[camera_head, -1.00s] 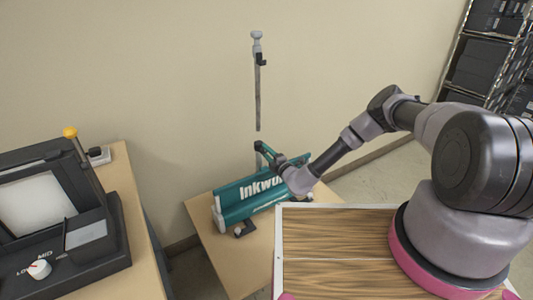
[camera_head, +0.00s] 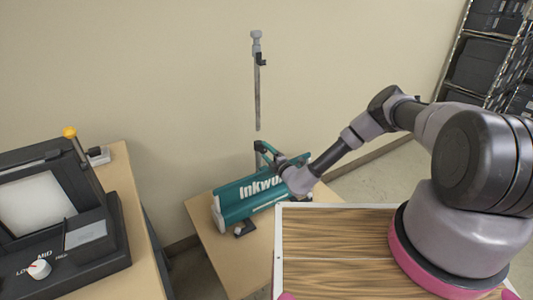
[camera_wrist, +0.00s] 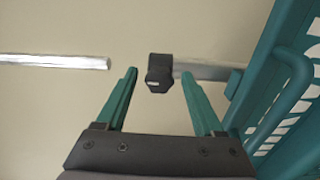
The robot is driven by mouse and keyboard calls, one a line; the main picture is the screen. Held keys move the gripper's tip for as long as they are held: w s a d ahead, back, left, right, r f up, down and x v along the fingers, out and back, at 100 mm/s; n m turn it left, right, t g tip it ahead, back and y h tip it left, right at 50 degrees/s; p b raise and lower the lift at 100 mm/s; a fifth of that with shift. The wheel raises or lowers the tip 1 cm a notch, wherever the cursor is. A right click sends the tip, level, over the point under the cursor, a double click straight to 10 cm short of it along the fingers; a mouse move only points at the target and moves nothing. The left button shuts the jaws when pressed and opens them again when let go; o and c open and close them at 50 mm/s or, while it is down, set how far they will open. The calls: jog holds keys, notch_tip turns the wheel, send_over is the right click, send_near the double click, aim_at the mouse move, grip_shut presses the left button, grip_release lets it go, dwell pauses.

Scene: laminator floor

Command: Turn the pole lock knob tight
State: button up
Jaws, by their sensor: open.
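The black pole lock knob (camera_wrist: 160,72) shows in the wrist view, on a collar at the end of the lower silver pole (camera_wrist: 210,71). My gripper (camera_wrist: 159,74) is open, its two teal fingers on either side of the knob with gaps to both. I cannot tell how deep the knob sits between the tips. In the head view my gripper (camera_head: 262,150) is at the lower pole, just above the teal banner stand (camera_head: 246,200), and the knob is hard to make out there. The upper pole (camera_head: 257,95) stands upright above, with a visible gap below it.
The banner stand lies on a small wooden table (camera_head: 206,240); its teal frame (camera_wrist: 285,90) is close to the right finger. A black laminator (camera_head: 60,225) with a yellow-tipped lever stands on the left table. Shelves (camera_head: 490,50) are at the right.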

jog(key=v, duration=1)
jog(key=shift+s+d, duration=0.3)
notch_tip(320, 180, up, 24)
jog(key=a+n+g+y, duration=0.2)
jog(key=n+g+y, duration=0.75)
jog(key=n, duration=0.85)
jog(key=s+d+r+n+g+h, duration=0.4)
jog(key=s+r+n+g+h, duration=0.2)
jog(key=s+r+n+g, duration=0.5)
jog(key=s+d+r+n+t+h, duration=0.5)
jog(key=s+d+r+n+t, duration=0.1)
jog(key=d+r, duration=0.4)
jog(key=s+d+r+n+t+h, duration=0.6)
jog(key=s+d+r+n, duration=0.2)
jog(key=s+d+r, duration=0.1)
notch_tip(320, 180, up, 2)
jog(key=shift+d+t, duration=0.35)
jog(key=shift+d, duration=0.35)
jog(key=shift+s+h, duration=0.1)
jog(key=shift+h, duration=0.15)
